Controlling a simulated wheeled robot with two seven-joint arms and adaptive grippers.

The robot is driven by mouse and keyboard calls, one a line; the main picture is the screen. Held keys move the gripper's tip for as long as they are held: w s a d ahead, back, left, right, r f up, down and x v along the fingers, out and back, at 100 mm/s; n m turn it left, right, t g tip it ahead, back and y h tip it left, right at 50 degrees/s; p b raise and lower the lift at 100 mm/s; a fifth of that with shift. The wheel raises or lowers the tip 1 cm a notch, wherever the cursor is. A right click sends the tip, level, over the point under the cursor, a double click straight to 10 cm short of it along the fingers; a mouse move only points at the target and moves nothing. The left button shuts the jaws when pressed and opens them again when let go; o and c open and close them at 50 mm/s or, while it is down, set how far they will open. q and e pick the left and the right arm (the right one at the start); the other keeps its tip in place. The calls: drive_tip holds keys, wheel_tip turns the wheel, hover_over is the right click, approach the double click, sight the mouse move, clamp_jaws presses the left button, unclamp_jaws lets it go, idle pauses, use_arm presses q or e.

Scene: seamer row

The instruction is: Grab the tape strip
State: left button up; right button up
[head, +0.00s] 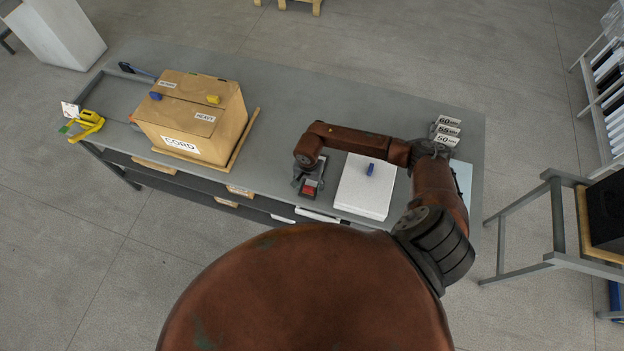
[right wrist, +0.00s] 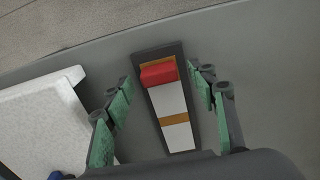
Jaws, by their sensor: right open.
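A narrow dark holder (right wrist: 184,145) with white and orange bands lies on the bench, with a red piece (right wrist: 158,74) across its far end. The red piece also shows in the head view (head: 309,190). I cannot tell for certain which part is the tape strip. My right gripper (head: 309,184) is open above the holder. In the right wrist view, the green-padded fingers of this gripper (right wrist: 165,95) stand on either side of the holder, with gaps and nothing held. My left gripper is not in view.
A white slab (head: 362,200) with a blue piece (head: 370,169) lies right of the holder. A cardboard box (head: 190,125) stands on the left of the bench (head: 285,92). A yellow tool (head: 88,122) sits at the left edge. Numbered blocks (head: 446,130) stand at the right.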

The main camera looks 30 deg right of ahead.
drive_tip(key=shift+f, duration=0.6)
drive_tip(key=shift+c, duration=0.7)
drive_tip(key=c, duration=0.9)
